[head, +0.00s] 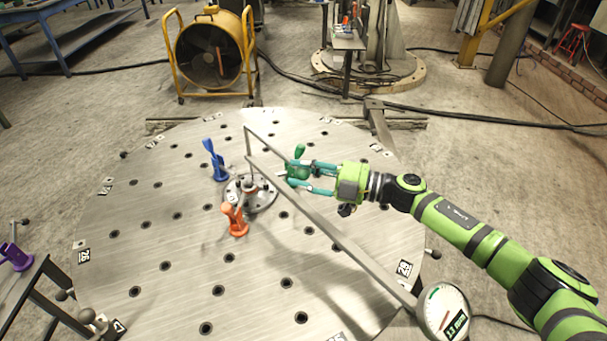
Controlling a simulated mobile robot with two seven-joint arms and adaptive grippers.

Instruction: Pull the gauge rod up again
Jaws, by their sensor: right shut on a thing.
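A long grey boom (335,232) runs from a thin post by the hub (251,193) at the table's middle down to a white dial gauge (444,312) at the lower right. I cannot tell which part is the gauge rod. A blue clamp-like piece (213,161) and an orange one (235,219) stand around the hub. A green one (299,153) stands on the hub's right side. My right gripper (297,178) reaches in from the right, with its teal fingers shut on the green piece. The boom passes just in front of the fingers. My left gripper is out of view.
The round metal table (165,215) has several holes and is mostly clear. A purple piece (14,255) sits on a side stand at the left. A yellow-framed fan (209,52) stands behind the table. Black cables lie on the floor.

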